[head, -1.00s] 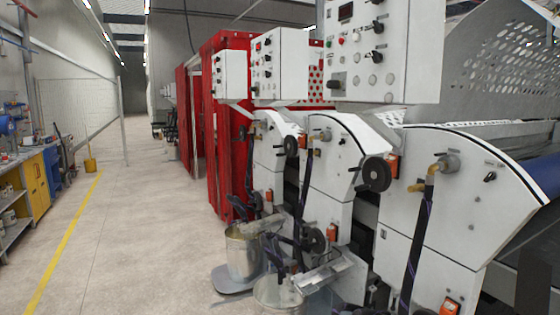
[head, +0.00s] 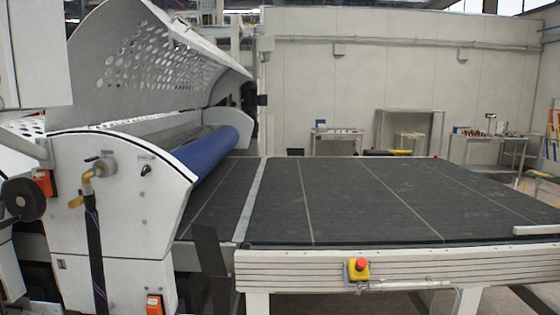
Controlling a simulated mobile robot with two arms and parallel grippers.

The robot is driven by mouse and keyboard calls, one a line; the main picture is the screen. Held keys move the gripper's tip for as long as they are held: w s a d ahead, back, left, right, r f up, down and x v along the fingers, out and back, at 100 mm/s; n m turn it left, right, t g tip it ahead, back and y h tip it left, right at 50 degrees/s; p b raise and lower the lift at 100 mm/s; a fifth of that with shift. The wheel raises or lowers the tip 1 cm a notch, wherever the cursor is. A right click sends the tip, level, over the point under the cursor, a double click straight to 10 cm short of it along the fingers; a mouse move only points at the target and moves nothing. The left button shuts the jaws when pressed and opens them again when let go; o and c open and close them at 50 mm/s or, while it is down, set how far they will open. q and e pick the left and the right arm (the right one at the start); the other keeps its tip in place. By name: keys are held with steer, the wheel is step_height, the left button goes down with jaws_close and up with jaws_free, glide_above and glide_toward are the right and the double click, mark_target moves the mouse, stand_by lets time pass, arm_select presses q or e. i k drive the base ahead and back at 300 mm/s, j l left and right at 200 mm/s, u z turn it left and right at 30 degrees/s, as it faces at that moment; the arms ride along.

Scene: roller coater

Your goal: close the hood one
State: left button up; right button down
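A perforated white hood (head: 150,62) stands raised over the roller coater at the left of the head view. Its curved sheet has rows of round holes and leans up and away from the machine's white end housing (head: 120,200). Below it a blue roller (head: 210,158) lies exposed along the machine. Neither of my grippers shows in the head view.
A dark conveyor table (head: 340,200) extends right from the roller, with a white front rail (head: 340,268) and a red emergency button (head: 358,264) on a yellow box. A white control box (head: 35,55) hangs at the upper left. Workbenches (head: 490,148) stand along the far wall.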

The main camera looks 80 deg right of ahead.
mark_target(98, 37)
steer(key=z, duration=1.95)
steer(key=i+l+u, duration=0.1)
steer(key=u, duration=0.3)
steer(key=l+u, duration=0.45)
steer(key=i+l+u, duration=0.1)
steer(key=u, duration=0.3)
steer(key=l, duration=0.1)
